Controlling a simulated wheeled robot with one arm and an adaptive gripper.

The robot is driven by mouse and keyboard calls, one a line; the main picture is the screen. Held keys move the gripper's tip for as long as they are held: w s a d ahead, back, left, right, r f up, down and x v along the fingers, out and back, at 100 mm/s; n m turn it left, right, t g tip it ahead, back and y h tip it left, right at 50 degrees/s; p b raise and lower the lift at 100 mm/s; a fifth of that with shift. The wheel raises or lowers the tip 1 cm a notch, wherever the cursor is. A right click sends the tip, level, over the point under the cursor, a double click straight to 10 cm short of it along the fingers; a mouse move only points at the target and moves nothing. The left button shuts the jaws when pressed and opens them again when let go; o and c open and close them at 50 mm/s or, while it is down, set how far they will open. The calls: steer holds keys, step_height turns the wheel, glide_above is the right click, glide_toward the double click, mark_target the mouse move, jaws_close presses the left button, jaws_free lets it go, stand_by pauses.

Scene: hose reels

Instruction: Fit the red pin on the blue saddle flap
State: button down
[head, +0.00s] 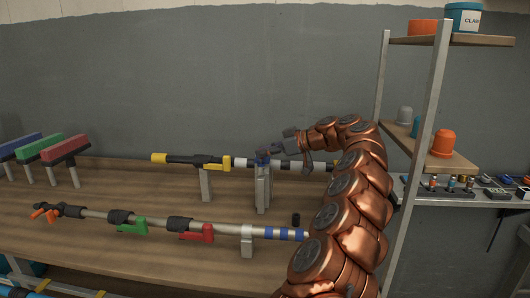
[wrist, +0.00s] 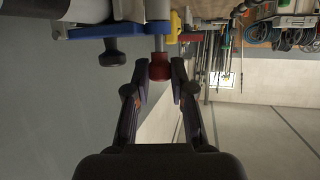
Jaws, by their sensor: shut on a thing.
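The red pin (wrist: 159,68) has a dark red knob and a grey shaft, and shows near the top middle of the wrist view. My gripper (wrist: 159,76) has its fingertips on either side of the knob and is shut on it. The blue saddle flap (wrist: 92,32) lies just beyond, with the pin's shaft at its right end. I cannot tell whether the shaft is inside the flap.
A black knob (wrist: 112,54) hangs close left of the pin. A yellow-and-black pole (head: 190,160) runs along the rear saddles. A front pole (head: 95,214) carries green and red clips. A shelf rack (head: 432,100) stands right of my arm. The wooden bench (head: 120,185) has bare room between poles.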

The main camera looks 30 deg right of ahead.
steer(key=shift+f+b, duration=0.75)
steer(key=shift+f, duration=0.05)
steer(key=c, duration=0.9)
jaws_free()
steer(key=shift+r, duration=0.15)
steer(key=shift+r, duration=4.9)
